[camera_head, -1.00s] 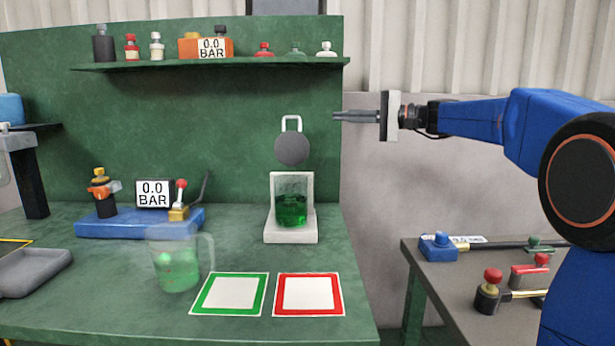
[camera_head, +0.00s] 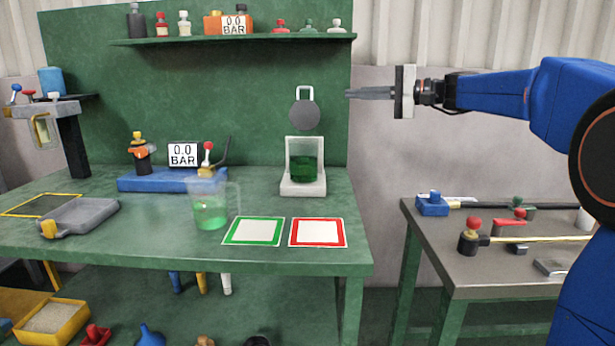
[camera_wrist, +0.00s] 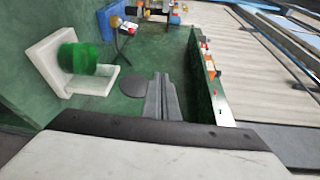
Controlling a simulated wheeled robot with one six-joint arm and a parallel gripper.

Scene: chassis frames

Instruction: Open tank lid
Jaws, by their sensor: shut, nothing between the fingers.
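The tank is a clear vessel of green liquid (camera_head: 307,170) on a white L-shaped stand (camera_head: 303,189) at the right back of the green bench. It also shows in the wrist view (camera_wrist: 82,58).
A jug of green liquid (camera_head: 210,212) stands near green (camera_head: 254,231) and red (camera_head: 318,233) framed squares. A blue pressure unit (camera_head: 165,181) is left of the tank. A shelf (camera_head: 235,40) with bottles hangs above. A side table (camera_head: 500,265) holds tools at right.

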